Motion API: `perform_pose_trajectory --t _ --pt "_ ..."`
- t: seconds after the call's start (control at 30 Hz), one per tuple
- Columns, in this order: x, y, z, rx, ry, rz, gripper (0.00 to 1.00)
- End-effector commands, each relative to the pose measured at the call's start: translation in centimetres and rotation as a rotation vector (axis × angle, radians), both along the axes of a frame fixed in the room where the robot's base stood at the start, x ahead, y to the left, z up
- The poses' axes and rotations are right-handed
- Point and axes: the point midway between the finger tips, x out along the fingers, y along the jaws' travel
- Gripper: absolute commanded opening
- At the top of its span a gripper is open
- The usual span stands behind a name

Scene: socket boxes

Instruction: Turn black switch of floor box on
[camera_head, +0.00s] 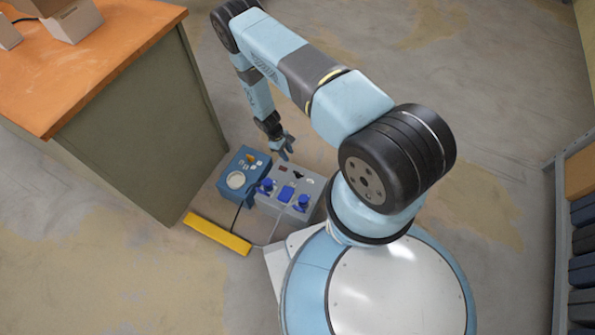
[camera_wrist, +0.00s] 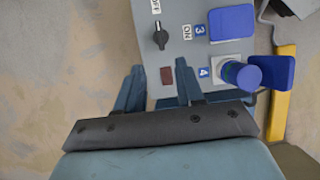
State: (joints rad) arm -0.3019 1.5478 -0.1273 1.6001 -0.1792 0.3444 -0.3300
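The grey floor box (camera_head: 270,201) stands on the floor beside a blue box. In the wrist view its grey top (camera_wrist: 187,53) carries a black rotary switch (camera_wrist: 160,38), with an OFF label (camera_wrist: 155,7) and an ON label (camera_wrist: 187,31). The switch's narrow end points up in the picture, towards OFF. My gripper (camera_wrist: 160,66) is open and empty, its two fingers apart. The fingertips lie just below the switch in the wrist view, near a small dark red part (camera_wrist: 167,76), and do not appear to touch the switch. In the head view my gripper (camera_head: 287,151) hangs over the box's far edge.
The blue box (camera_head: 238,180) with a round socket adjoins on the left. Blue socket covers (camera_wrist: 232,22) and a blue plug (camera_wrist: 242,75) sit on the grey box. A yellow bar (camera_head: 217,233) lies in front. An orange-topped cabinet (camera_head: 100,55) stands left; a shelf (camera_head: 575,175) right.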

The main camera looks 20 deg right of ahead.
Motion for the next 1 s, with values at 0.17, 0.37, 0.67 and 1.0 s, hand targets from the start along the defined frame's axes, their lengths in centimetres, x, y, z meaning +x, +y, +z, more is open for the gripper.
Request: perform_pose_trajectory --t 0.17,0.37,0.67,1.0 --pt "-0.6 -0.6 -1.8 -0.001 0.002 0.0 0.37" --pt "-1.5 -1.5 -4.9 -0.001 0.002 -0.001 0.37" --pt "-2.8 -2.8 -9.3 -0.001 0.002 -0.001 0.37" --pt "-3.6 -3.7 -12.2 -0.001 0.0 -0.001 0.37"
